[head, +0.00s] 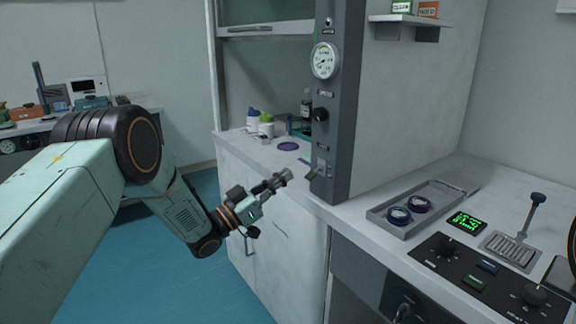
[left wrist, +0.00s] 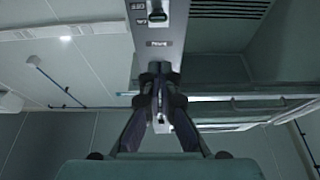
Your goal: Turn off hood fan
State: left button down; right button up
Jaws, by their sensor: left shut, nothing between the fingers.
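The fume hood's dark grey column (head: 343,110) stands at the middle of the head view. It carries a round white gauge (head: 325,61), a black knob (head: 320,114) and a small switch-like part (head: 322,171) low down. My left gripper (head: 286,177) is shut and empty, just left of the column's lower part. In the left wrist view its fingertips (left wrist: 160,76) lie over the panel (left wrist: 171,58). A dark control (left wrist: 157,12) shows above them, and a small light part shows between the fingers. I cannot tell whether they touch. My right gripper is not in view.
The hood interior holds bottles (head: 306,105) and a purple dish (head: 288,146). On the right bench are a grey tray (head: 378,217) with purple-rimmed dishes, a green display (head: 467,222) and a black knob panel (head: 455,272). Blue floor (head: 190,290) is clear below my left arm.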

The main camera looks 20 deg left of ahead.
pick_arm(q)
jog(key=shift+s+a+f, duration=0.35)
jog(key=shift+s+f, duration=0.1)
jog(key=shift+f, duration=0.3)
jog(key=shift+s+a+f, duration=0.35)
jog(key=shift+s+f, duration=0.15)
jog(key=shift+f, duration=0.25)
jog(key=shift+s+a+f, duration=0.35)
jog(key=shift+s+f, duration=0.1)
jog(key=shift+f, duration=0.3)
notch_tip(320, 180, down, 13)
jog(key=s+a+n+g+y, duration=0.2)
jog(key=n+y, duration=0.3)
jog(key=y, duration=0.3)
jog(key=s+d+f+n+g+y, duration=0.25)
jog(key=s+f+g, duration=0.25)
jog(key=s+f, duration=0.7)
jog(key=s+f+g+y, duration=0.1)
jog(key=s+g, duration=0.4)
jog(key=s, duration=1.1)
jog(key=s+f+g+y, duration=0.2)
jog(key=s+g, duration=0.3)
jog(key=s, duration=1.1)
jog(key=shift+d+f, duration=0.3)
jog(key=shift+f, duration=0.1)
